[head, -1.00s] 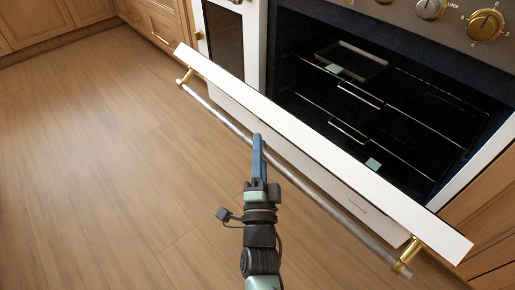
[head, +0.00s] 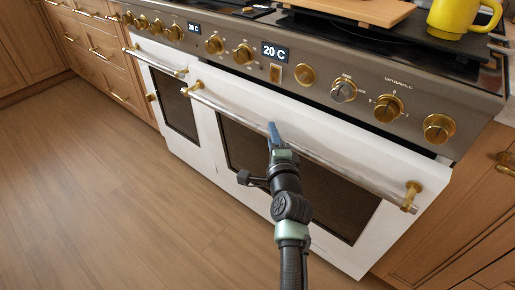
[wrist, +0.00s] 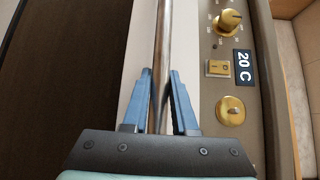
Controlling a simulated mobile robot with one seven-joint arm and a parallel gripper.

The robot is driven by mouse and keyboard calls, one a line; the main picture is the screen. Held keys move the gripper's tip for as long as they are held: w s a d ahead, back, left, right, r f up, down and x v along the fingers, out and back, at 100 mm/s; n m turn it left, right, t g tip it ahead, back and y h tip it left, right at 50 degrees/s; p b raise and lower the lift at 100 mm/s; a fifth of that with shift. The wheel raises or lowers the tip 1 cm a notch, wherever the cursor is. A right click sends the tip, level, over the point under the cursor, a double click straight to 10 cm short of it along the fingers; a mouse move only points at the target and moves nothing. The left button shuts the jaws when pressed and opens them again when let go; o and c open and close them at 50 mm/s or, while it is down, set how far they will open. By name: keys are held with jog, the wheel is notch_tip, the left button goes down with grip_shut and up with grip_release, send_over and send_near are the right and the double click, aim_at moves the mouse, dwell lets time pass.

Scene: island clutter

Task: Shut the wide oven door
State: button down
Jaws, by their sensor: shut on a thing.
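The wide oven door (head: 345,255) is white with a dark window, and it stands upright against the oven front in the head view. A slight gap may show along its top edge; I cannot tell whether it is fully flush. Its long metal handle bar (head: 340,168) has brass end mounts and also runs up the middle of the wrist view (wrist: 163,50). My gripper (head: 272,132) is at the middle of the bar. In the wrist view its blue fingers (wrist: 162,95) sit on either side of the bar, shut on it. The oven's inside is hidden behind the door.
Brass knobs (head: 388,108) and a display (head: 274,51) line the panel just above the handle. A narrower oven door (head: 170,85) stands at the left. A yellow mug (head: 458,18) and a wooden board (head: 365,8) are on top. The floor (head: 100,190) is clear.

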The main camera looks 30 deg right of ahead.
aim_at(283, 121)
jog(key=shift+m+g, duration=0.3)
jog(key=shift+m, duration=0.1)
jog(key=d, duration=0.1)
jog(key=w+d+r, duration=0.1)
jog(key=d, duration=0.2)
jog(key=shift+w+d+r, duration=0.15)
jog(key=shift+w+d, duration=0.15)
jog(key=shift+a, duration=0.1)
jog(key=c, duration=0.7)
grip_release()
jog(key=shift+a, duration=0.1)
jog(key=shift+f, duration=0.2)
jog(key=shift+s+a, duration=0.1)
jog(key=shift+s, duration=0.05)
jog(key=p+v, duration=0.5)
jog(key=v, duration=0.7)
jog(key=shift+s+r, duration=0.2)
jog(key=shift+s, duration=0.2)
jog(key=shift+w+r, duration=0.1)
